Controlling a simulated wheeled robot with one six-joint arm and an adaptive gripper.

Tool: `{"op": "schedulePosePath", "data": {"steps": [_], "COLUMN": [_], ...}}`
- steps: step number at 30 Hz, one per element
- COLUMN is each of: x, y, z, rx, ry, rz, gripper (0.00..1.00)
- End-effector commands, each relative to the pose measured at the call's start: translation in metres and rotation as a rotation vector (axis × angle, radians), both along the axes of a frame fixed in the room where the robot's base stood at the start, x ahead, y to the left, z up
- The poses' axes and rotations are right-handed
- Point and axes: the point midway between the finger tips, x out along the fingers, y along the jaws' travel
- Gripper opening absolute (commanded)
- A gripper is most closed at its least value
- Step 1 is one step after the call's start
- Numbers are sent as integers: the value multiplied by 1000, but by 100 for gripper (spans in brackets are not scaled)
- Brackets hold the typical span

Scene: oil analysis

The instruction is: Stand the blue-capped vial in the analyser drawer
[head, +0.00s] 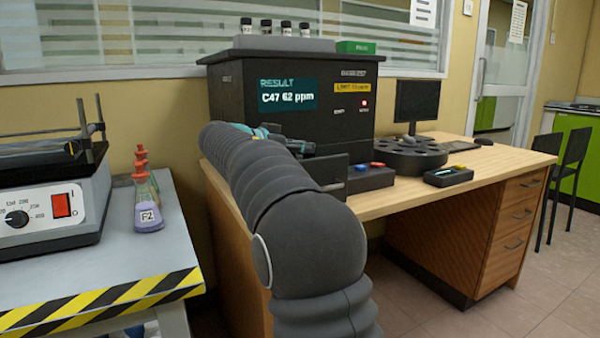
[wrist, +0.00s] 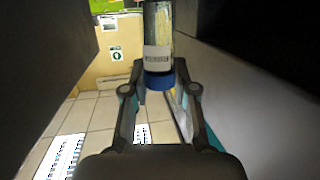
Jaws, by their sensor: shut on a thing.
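The blue-capped vial (wrist: 158,55) shows in the wrist view, its blue cap toward me and its labelled glass body pointing away. My gripper (wrist: 160,80) is shut on it near the cap. The black analyser (head: 290,125) stands on the wooden desk in the head view, its screen reading "C47 62 ppm". My arm reaches up to its front and hides most of the gripper; the vial is hidden there. A dark panel (head: 326,170) projects at the analyser's front, beside my gripper; I cannot tell whether it is the drawer.
In the wrist view, a dark surface (wrist: 40,60) is close on the left and a grey wall (wrist: 255,90) close on the right. A round dark carousel (head: 402,155) and a small tray (head: 448,177) are on the desk (head: 490,165). Flasks (head: 147,205) stand on the left bench.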

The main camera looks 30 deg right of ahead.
Motion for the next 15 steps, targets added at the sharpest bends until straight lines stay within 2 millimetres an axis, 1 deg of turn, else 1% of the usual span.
{"op": "schedulePosePath", "data": {"steps": [1, 7, 12, 15], "x": [0, 0, 0, 0], "y": [0, 0, 0, 0], "z": [-5, -17, -41, -47], "rx": [-1, -1, 1, 0], "ry": [1, 1, 2, 0], "rz": [0, 1, 2, 2], "gripper": [0, 0, 0, 0]}}
